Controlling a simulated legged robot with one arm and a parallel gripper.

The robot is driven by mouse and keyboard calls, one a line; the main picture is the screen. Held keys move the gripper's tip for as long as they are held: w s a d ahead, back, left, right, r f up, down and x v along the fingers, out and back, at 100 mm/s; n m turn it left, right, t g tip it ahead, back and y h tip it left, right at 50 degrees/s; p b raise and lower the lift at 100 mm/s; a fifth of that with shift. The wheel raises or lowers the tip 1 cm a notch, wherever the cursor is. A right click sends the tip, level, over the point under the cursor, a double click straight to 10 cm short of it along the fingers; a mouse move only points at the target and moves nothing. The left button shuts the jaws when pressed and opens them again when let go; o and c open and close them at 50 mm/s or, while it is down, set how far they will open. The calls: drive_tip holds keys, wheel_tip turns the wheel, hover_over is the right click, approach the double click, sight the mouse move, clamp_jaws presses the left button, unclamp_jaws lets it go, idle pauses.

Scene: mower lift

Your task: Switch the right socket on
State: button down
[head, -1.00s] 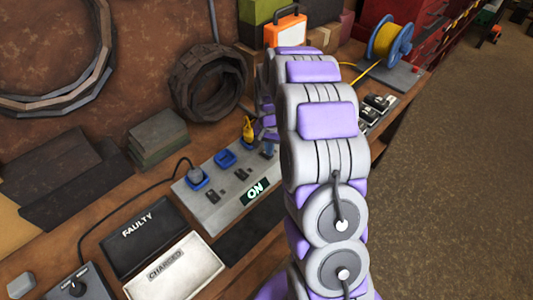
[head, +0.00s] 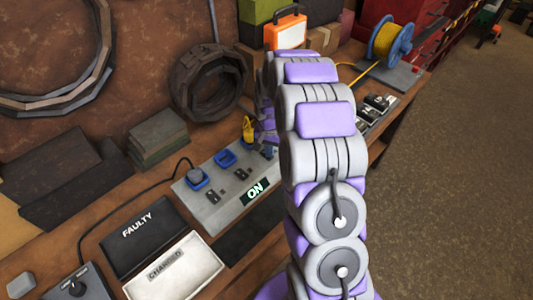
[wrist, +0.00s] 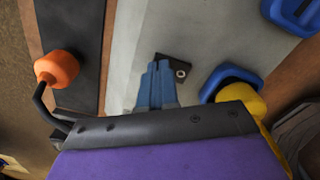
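The grey socket panel (head: 213,217) lies on the bench with blue sockets in a row, small black switches and an ON label (head: 254,191). The left socket (head: 197,178) holds a dark plug; the middle one (head: 225,158) is empty. A yellow plug (head: 248,130) is at the right socket, whose blue rim (wrist: 225,80) shows in the wrist view. The right socket's black switch (wrist: 180,70) is partly hidden behind my gripper (wrist: 158,68). Its blue fingers are together at the switch, with nothing seen between them; contact is unclear. My arm hides the panel's right end in the head view.
A FAULTY black tray (head: 143,237) and a CHARGED white tray (head: 175,270) lie in front left. A tyre (head: 210,82), an orange lamp (head: 286,28) and a cable reel (head: 390,42) stand behind. An orange knob (wrist: 57,68) shows in the wrist view.

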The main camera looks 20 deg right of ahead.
drive_tip(key=shift+r+p, duration=1.25)
drive_tip(key=shift+r, duration=2.2)
drive_tip(key=s+a+r+n, duration=0.2)
drive_tip(key=s+a+r, duration=0.3)
drive_tip(key=s+r, duration=0.35)
drive_tip(key=s+a+r+n, duration=0.2)
drive_tip(key=s, duration=0.7)
drive_tip(key=s+a+r+n+g, duration=0.1)
drive_tip(key=s+a+r, duration=0.1)
drive_tip(key=s, duration=0.8)
drive_tip(key=s+a+r+n, duration=0.2)
drive_tip(key=s, duration=0.8)
drive_tip(key=shift+s+r+n+g, duration=0.25)
drive_tip(key=shift+r+n+g, duration=0.05)
drive_tip(key=shift+r+g, duration=0.1)
drive_tip(key=shift+a, duration=0.1)
